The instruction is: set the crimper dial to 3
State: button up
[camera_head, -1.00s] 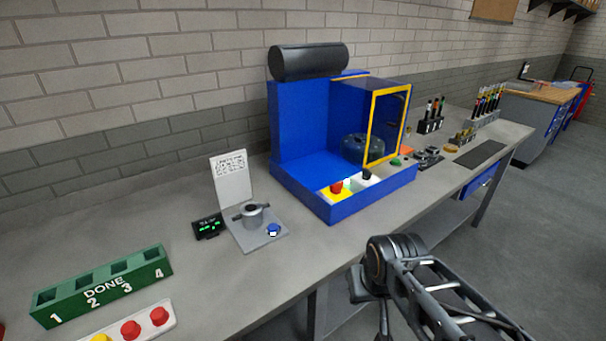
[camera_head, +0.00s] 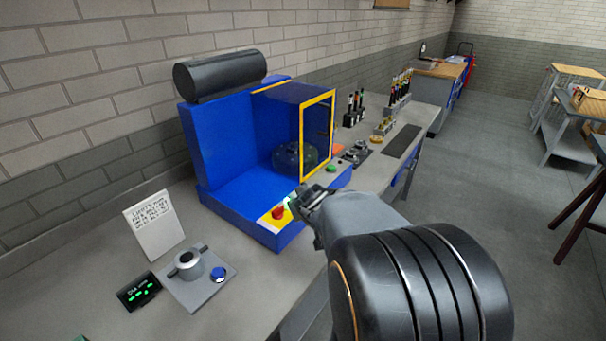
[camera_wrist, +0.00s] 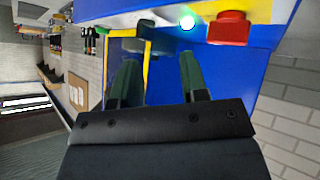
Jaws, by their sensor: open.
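The blue crimper (camera_head: 233,205) stands on the bench, with a dark cylinder on top and a yellow-framed clear guard (camera_head: 318,135). On its front ledge is a red button (camera_head: 278,212) on a yellow plate; the button also shows in the wrist view (camera_wrist: 228,28), beside a glowing lamp (camera_wrist: 187,22). The black dial seen earlier on the white panel is hidden behind my gripper (camera_head: 298,203) in the head view. In the wrist view my gripper (camera_wrist: 160,75) is open, its two fingers apart over the crimper. I cannot make out the dial or its setting.
Left of the crimper are a grey fixture (camera_head: 188,265) with a blue button, a small green-lit display (camera_head: 139,292) and a printed sign (camera_head: 154,226). A green button (camera_head: 331,168) is near the guard. Tool racks (camera_head: 354,110) stand farther along the bench.

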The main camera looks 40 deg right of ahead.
jog(key=d+n+t+y+p, duration=0.2)
jog(key=d+t+y+p, duration=0.3)
jog(key=d, duration=0.4)
jog(key=shift+g+y, duration=0.3)
jog(key=shift+y, duration=0.1)
jog(key=p+x, duration=0.2)
jog(key=x, duration=1)
jog(key=shift+w+d+f, duration=0.1)
jog(key=shift+w, duration=0.1)
jog(key=c, duration=0.6)
jog(key=shift+f, duration=0.15)
grip_shut()
